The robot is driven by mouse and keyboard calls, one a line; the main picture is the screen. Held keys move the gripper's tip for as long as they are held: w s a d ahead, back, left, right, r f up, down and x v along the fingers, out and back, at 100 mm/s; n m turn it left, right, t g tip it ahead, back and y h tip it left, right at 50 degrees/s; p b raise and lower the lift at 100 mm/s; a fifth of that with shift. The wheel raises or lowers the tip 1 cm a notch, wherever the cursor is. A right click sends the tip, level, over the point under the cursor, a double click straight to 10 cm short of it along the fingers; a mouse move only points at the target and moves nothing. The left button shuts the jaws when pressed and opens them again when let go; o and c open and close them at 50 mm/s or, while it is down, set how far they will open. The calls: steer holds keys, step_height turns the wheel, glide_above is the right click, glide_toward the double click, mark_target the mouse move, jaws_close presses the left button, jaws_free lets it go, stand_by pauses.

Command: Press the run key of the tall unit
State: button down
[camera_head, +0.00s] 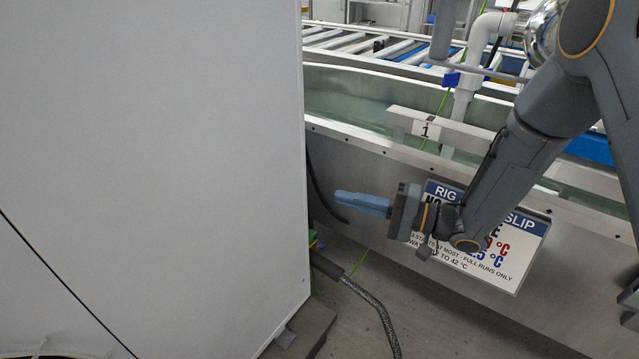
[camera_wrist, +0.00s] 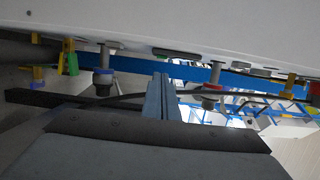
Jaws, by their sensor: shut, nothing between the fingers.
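A large pale cabinet (camera_head: 150,150), which may be the tall unit, fills the left of the head view. Its visible faces are plain, and I see no run key on them. My gripper (camera_head: 343,198) is to the right of the cabinet's edge in the picture, its blue fingers shut and pointing left. In the wrist view the shut fingers (camera_wrist: 160,85) reach up toward the lower edge of a white panel (camera_wrist: 200,25). I cannot tell whether they touch anything. No key shows in the wrist view either.
A metal water trough (camera_head: 350,110) with a plate marked 1 (camera_head: 427,130) runs behind my arm. A rig slip sign (camera_head: 490,255) hangs on its front. A hose (camera_head: 375,305) lies on the floor. Pipe fittings with yellow handles (camera_wrist: 68,57) line the panel in the wrist view.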

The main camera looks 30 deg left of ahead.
steer(key=shift+w+d, duration=0.1)
steer(key=shift+w, duration=0.1)
steer(key=b+x, duration=0.3)
steer(key=x, duration=0.7)
stand_by(0.5)
